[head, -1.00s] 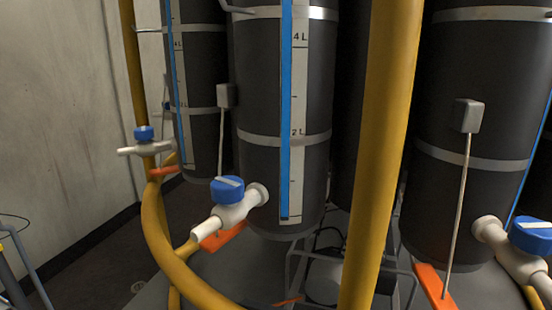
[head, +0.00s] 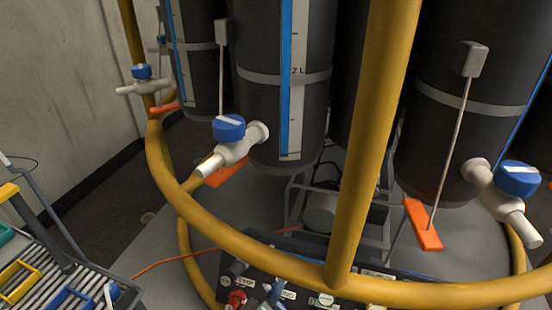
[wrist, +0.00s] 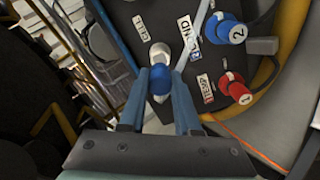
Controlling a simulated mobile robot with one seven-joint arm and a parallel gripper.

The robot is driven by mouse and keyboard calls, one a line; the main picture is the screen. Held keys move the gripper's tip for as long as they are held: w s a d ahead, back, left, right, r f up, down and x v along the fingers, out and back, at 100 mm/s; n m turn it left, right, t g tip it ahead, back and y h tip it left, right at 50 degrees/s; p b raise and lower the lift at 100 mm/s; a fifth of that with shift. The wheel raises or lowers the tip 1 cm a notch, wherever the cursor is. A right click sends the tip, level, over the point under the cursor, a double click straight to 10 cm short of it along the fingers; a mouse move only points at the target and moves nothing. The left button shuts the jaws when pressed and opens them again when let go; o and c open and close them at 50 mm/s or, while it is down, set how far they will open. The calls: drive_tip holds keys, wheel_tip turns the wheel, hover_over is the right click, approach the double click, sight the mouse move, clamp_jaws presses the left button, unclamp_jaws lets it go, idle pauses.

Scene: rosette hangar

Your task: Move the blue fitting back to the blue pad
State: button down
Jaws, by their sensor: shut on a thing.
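My gripper (wrist: 160,92) is in the wrist view, its two blue-grey fingers closed on either side of a blue fitting (wrist: 159,81). The fitting has a pale, rounded end (wrist: 159,54) pointing away from my palm. It is over a dark panel near a label reading CELL; I cannot tell whether it touches the panel. In the head view, a blue frame (head: 70,300) lies on the ribbed tray at the lower left, partly cut off; it may be the blue pad. My gripper is not clearly seen in the head view.
The dark panel (head: 377,290) also carries a red plug (wrist: 235,88) marked 1 and a blue plug (wrist: 226,30) marked 2. A yellow rail (head: 245,246) curves before it. Black tanks with blue-handled valves (head: 229,129) stand behind. The tray also holds a yellow frame (head: 18,283).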

drive_tip(key=shift+s+a+r+p, duration=0.2)
drive_tip(key=shift+s+r+p, duration=0.25)
drive_tip(key=shift+s, duration=0.15)
drive_tip(key=shift+f, duration=0.1)
idle(0.3)
drive_tip(key=s+d+f+m+g, duration=0.75)
drive_tip(key=s+d+f, duration=0.45)
drive_tip(key=s+d, duration=0.3)
drive_tip(key=shift+s+d+f+m+g+y, duration=0.35)
drive_tip(key=shift+s+f+g+y, duration=0.25)
drive_tip(key=shift+s+f, duration=0.85)
drive_tip(key=shift+s+d+f+m+g+y, duration=0.3)
drive_tip(key=shift+s+f+g+y, duration=0.5)
drive_tip(key=shift+f, duration=0.9)
drive_tip(key=shift+s+d+f+m+g+y, duration=0.25)
drive_tip(key=shift+s+f+m+g+y, duration=0.15)
drive_tip(key=shift+s+f, duration=1.15)
drive_tip(key=shift+w+f, duration=0.1)
drive_tip(key=shift+f, duration=0.3)
